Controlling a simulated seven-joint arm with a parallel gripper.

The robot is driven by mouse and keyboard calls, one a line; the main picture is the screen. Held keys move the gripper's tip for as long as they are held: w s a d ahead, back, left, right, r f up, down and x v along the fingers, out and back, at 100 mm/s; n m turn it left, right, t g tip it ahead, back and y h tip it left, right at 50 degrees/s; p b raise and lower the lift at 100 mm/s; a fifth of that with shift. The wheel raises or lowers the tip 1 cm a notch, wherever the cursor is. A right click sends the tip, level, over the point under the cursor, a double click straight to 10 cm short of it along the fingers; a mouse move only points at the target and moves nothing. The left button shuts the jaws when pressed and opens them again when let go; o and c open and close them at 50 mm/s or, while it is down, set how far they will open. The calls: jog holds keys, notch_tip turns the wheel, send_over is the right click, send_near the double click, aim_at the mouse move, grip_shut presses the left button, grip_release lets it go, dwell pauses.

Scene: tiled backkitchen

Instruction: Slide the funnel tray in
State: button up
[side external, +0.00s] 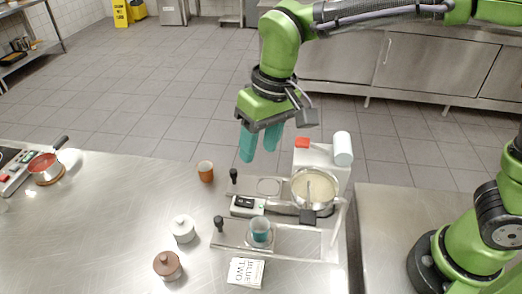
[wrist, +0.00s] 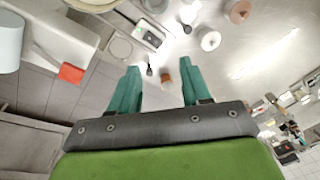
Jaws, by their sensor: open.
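A metal and clear stand (side external: 285,250) holds two flat trays, each with an upright black knob at its left end. The back tray (side external: 268,187) has a round ring; the front tray (side external: 238,238) carries a blue-grey cup (side external: 260,232). I cannot tell for sure which is the funnel tray. My gripper (side external: 258,153) is open and empty, its teal fingers pointing down above and behind the back knob (side external: 233,175). In the wrist view, that knob (wrist: 150,68) shows between the open fingers (wrist: 159,64), near the left one.
An orange-brown cup (side external: 205,171) stands left of the back knob. A pot (side external: 312,188) of pale liquid sits on the stand's right, before a white block with a red piece (side external: 302,142) and white cylinder (side external: 342,148). White (side external: 183,229) and brown (side external: 168,265) jars stand left; a card (side external: 246,272) lies in front.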

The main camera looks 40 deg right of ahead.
jog(key=g+h, duration=0.1)
send_over(218, 218)
notch_tip(218, 218, down, 3)
jog(key=shift+r+m, duration=0.5)
jog(key=shift+r, duration=0.1)
jog(key=shift+h, duration=0.3)
notch_tip(218, 218, down, 16)
jog(key=shift+r, duration=0.1)
jog(key=shift+c, duration=0.3)
grip_shut()
